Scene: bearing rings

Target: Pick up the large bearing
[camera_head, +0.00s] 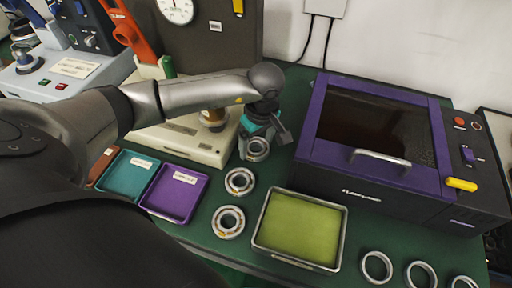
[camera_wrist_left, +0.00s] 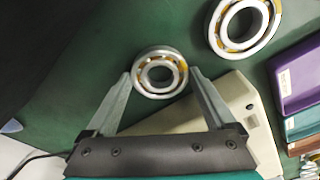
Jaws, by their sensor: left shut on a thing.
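My left gripper (camera_head: 262,133) reaches down over the green bench at the back middle, beside a beige machine base. It is shut on a steel bearing (camera_head: 257,149) with orange-brown parts between its rings. In the left wrist view this bearing (camera_wrist_left: 160,73) sits between the two fingertips (camera_wrist_left: 160,78). I cannot tell whether it touches the bench. Two similar bearings lie in front of it, a middle one (camera_head: 240,182) and a front one (camera_head: 228,222). One bearing (camera_wrist_left: 245,24) shows larger at the upper right of the wrist view. My right gripper is not in view.
A purple oven-like box (camera_head: 386,193) stands at the right. A metal tray with a yellow-green base (camera_head: 300,229) lies before it. Teal (camera_head: 131,178) and purple (camera_head: 173,192) trays lie left. Plain rings (camera_head: 377,267) lie at the front right. The beige machine (camera_head: 185,138) is close behind my gripper.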

